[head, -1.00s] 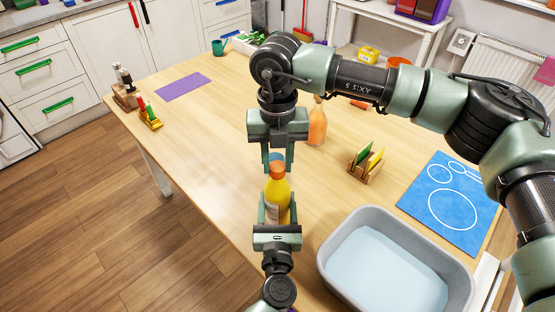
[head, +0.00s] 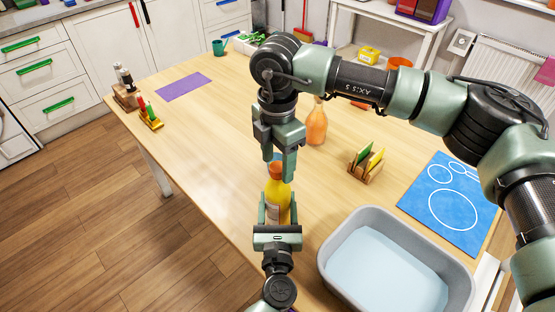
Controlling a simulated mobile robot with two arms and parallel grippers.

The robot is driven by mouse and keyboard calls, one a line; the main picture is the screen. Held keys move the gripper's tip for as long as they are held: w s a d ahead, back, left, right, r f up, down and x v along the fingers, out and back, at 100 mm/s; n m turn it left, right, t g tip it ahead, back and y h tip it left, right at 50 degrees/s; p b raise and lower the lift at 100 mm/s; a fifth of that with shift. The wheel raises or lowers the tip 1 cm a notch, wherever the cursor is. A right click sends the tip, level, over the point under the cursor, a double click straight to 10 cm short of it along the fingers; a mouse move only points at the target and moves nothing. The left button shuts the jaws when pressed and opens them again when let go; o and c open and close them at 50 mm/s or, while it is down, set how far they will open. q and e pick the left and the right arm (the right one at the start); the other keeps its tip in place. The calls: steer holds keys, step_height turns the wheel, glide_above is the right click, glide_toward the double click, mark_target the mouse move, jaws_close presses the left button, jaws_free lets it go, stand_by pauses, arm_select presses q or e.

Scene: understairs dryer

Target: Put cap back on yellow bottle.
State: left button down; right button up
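The yellow bottle (head: 279,193) stands upright near the table's front edge, with a pale label partly hidden. My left gripper (head: 277,204) comes from below in the picture and has its fingers on both sides of the bottle's body. My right gripper (head: 277,168) points straight down over the bottle top.
A grey basin (head: 330,270) of pale water stands at the front right. A wooden holder (head: 362,174), an orange bottle (head: 316,126) and a blue mat (head: 452,208) lie to the right. A purple mat (head: 183,87) is at the back left. The table left of the bottle is clear.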

mark_target(278, 214)
steer(key=shift+r, duration=0.1)
step_height(278, 214, up, 12)
stand_by(0.4)
arm_select(q)
steer(key=shift+c, duration=2)
jaws_free()
steer(key=shift+s, duration=0.1)
steer(key=shift+s+f, duration=0.15)
steer(key=shift+s, duration=0.15)
steer(key=s+b, duration=0.1)
steer(key=s, duration=0.6)
steer(key=shift+b, duration=0.4)
arm_select(e)
step_height(278, 214, down, 2)
